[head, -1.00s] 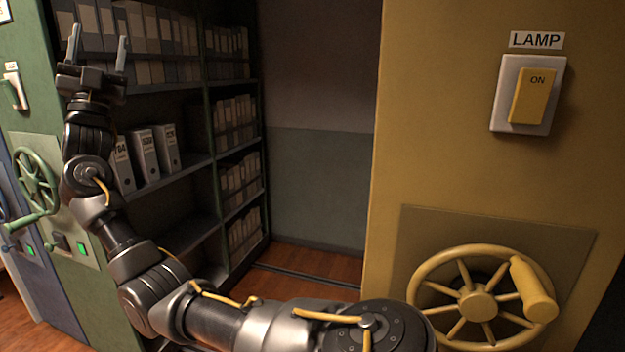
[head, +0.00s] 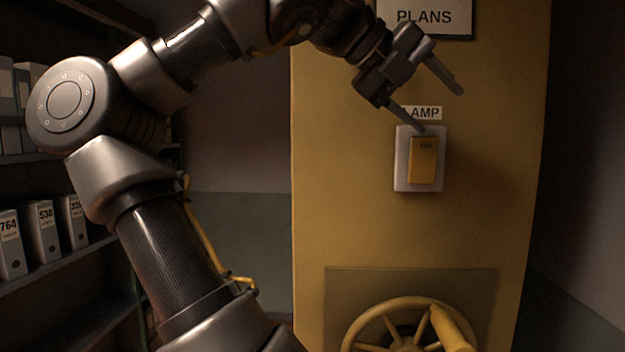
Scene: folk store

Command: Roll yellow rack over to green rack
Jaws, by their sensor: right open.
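The yellow rack (head: 340,200) stands upright at the centre right in the head view. Its yellow handwheel (head: 400,330), with a peg-like handle, is cut off by the bottom edge. A white-framed yellow rocker switch (head: 424,160) sits above the wheel under a LAMP label. My right gripper (head: 440,112) is open and empty in front of the yellow rack's panel. Its lower fingertip overlaps the top of the switch frame; I cannot tell whether it touches. The green rack's dark shelves with binders (head: 42,235) show at the left; its front panel is out of view. My left gripper is not in view.
A gap with a two-tone back wall (head: 240,230) lies between the shelves and the yellow rack, partly hidden by my right arm. A PLANS sign (head: 424,18) is at the top of the yellow rack. A bare wall stands to the right.

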